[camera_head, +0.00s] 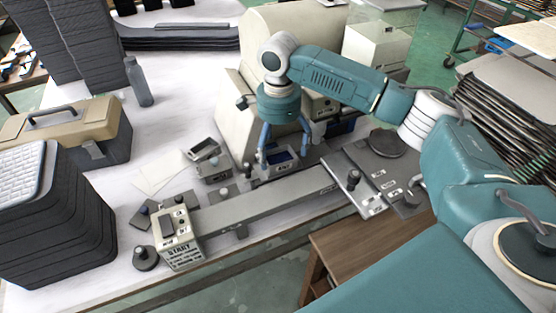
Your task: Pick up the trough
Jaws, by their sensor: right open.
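A long grey channel-like bar (265,207) lies across the front of the white table; it may be the trough, but I cannot tell for sure. Its left end meets a small box marked START (178,238). My right gripper (283,157) points down with its blue fingers spread, behind the bar's middle. A small control box with a blue screen (281,160) shows between the fingers. I see nothing held, and I cannot tell whether the fingertips touch the box. My left gripper is not in view.
A stack of dark trays (55,225) and a tan toolbox (65,122) stand at the left. A cream machine (300,40) stands behind the gripper. A grey plate with knobs (375,170) lies at the right.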

